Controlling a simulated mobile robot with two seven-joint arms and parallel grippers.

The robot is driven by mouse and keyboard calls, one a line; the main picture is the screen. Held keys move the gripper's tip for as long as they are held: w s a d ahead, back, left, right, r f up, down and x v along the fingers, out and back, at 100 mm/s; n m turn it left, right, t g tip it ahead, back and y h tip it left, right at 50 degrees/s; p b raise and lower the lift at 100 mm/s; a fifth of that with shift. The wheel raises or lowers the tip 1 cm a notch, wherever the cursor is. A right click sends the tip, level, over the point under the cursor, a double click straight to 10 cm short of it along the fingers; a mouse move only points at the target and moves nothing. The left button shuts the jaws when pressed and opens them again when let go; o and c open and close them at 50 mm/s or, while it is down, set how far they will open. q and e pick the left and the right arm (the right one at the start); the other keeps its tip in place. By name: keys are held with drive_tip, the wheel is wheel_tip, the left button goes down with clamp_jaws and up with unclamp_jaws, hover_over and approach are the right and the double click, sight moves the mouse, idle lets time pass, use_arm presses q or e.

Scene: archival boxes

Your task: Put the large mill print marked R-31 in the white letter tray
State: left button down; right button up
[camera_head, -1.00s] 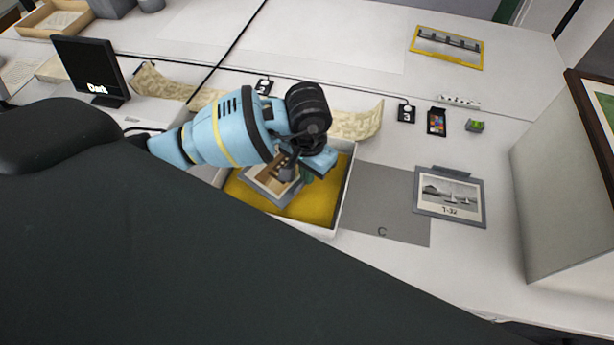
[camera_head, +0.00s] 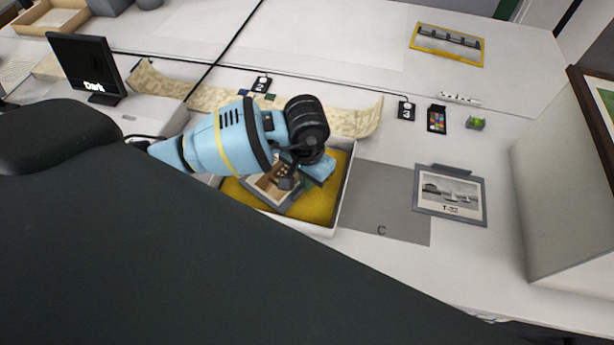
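My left gripper (camera_head: 296,180) reaches in from the left over a white, shallow tray (camera_head: 345,188) with a yellow bottom. A grey-framed print (camera_head: 268,190) with a brown and cream picture shows in the tray area, under and beside the gripper. The gripper and wrist cover part of it, and no mark on it can be read. I cannot tell whether the fingers are closed on its edge or whether it rests on the yellow bottom. My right gripper is not in view.
A grey mat marked C (camera_head: 385,205) lies right of the tray. A patterned scroll (camera_head: 355,120) runs behind the tray. A small monitor (camera_head: 88,68) stands left. A large pale box (camera_head: 560,190) stands at the right.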

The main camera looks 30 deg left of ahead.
use_arm(q)
drive_tip(key=c, duration=1.7)
unclamp_jaws()
drive_tip(key=shift+r, duration=0.15)
wheel_tip(320, 180, up, 13)
drive_tip(key=shift+r+p, duration=0.1)
drive_tip(key=shift+p, duration=0.35)
